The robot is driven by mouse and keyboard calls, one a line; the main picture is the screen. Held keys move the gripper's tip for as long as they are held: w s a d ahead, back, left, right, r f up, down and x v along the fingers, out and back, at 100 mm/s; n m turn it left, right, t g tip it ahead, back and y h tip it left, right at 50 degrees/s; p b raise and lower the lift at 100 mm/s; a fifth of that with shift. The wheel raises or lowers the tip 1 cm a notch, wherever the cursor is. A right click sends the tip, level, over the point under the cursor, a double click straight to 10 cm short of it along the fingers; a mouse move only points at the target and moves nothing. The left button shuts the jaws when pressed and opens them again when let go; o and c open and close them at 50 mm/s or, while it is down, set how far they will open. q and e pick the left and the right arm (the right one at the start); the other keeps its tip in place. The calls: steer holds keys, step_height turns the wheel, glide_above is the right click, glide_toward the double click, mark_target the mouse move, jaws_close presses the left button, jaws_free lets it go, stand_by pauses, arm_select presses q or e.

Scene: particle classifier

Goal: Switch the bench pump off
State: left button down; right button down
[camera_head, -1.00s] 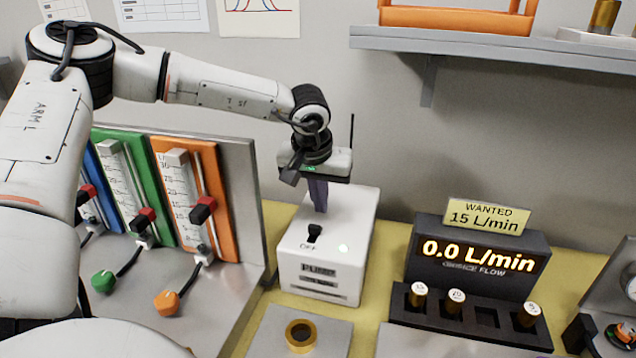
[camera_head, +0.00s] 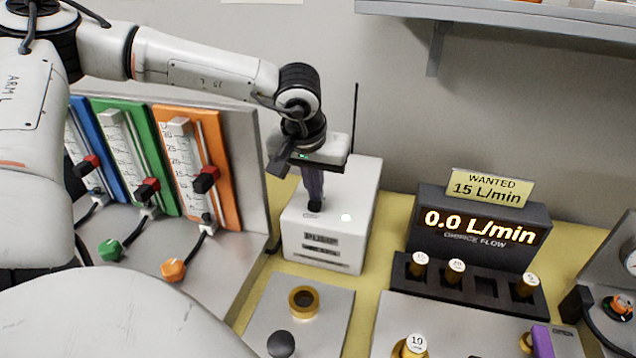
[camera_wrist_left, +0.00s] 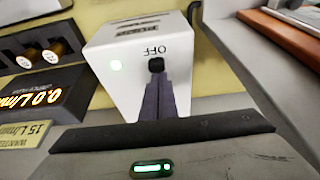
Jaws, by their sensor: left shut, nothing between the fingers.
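The bench pump (camera_head: 330,232) is a white box standing on the yellow bench, with a small pale-green lit lamp (camera_head: 347,217) on top. Its black switch (camera_head: 315,206) is mostly hidden by my fingers in the head view. In the left wrist view the switch (camera_wrist_left: 156,65) shows beside the word OFF. My left gripper (camera_head: 314,200) is shut and empty, pointing down with its tips right at the switch. In the left wrist view its tips (camera_wrist_left: 157,82) overlap the switch's edge; I cannot tell whether they touch it. My right gripper is not in view.
Flow tubes on blue, green and orange panels (camera_head: 228,190) stand left of the pump. A display (camera_head: 430,243) reading 0.0 L/min and a rack of brass plugs (camera_head: 400,290) stand right. A plate with a brass ring (camera_head: 303,301) lies in front. A shelf (camera_head: 500,20) hangs above.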

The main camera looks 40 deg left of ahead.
arm_select(q)
steer(key=shift+s+d+f, duration=0.15)
steer(key=shift+s, duration=0.15)
steer(key=v, duration=1)
steer(key=shift+r, duration=0.3)
steer(key=shift+w, duration=0.1)
